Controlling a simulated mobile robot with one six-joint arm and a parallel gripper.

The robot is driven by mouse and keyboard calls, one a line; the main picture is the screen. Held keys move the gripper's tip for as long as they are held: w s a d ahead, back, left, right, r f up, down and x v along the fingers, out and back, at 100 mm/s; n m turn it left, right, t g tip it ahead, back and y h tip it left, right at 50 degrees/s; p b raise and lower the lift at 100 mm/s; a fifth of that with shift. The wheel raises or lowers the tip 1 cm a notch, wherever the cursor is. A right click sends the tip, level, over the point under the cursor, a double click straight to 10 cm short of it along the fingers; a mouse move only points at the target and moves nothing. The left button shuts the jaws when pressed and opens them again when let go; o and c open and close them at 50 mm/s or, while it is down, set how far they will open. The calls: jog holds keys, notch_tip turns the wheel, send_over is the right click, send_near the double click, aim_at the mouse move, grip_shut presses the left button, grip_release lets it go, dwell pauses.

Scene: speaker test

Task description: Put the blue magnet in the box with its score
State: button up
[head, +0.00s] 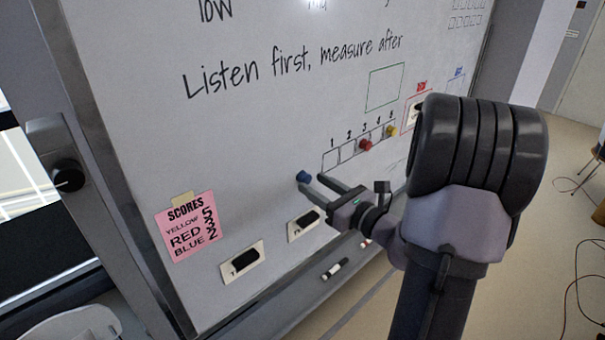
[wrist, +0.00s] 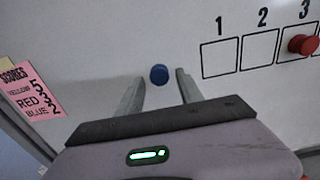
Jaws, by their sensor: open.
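The blue magnet (head: 303,177) is on the whiteboard, left of and below the numbered row of boxes. My gripper (wrist: 160,77) is open at the board, and in the wrist view the blue magnet (wrist: 159,74) shows between its fingertips; I cannot tell whether they touch it. The pink score note (head: 187,228) reads yellow 5, red 3, blue 2. Box 2 (wrist: 259,49) is empty, and so is box 1 (wrist: 220,57). The red magnet (head: 365,145) is in box 3, and the yellow magnet (head: 391,131) is at box 5.
Two pale plates with dark centres, one at the lower left (head: 242,261) and one by my gripper (head: 304,224), are on the board. A marker (head: 335,269) lies along the board's lower edge. The board between the blue magnet and the boxes looks clear.

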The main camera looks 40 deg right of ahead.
jog(key=shift+w+a+f, duration=0.1)
jog(key=shift+w, duration=0.85)
jog(key=shift+c, duration=0.4)
grip_shut()
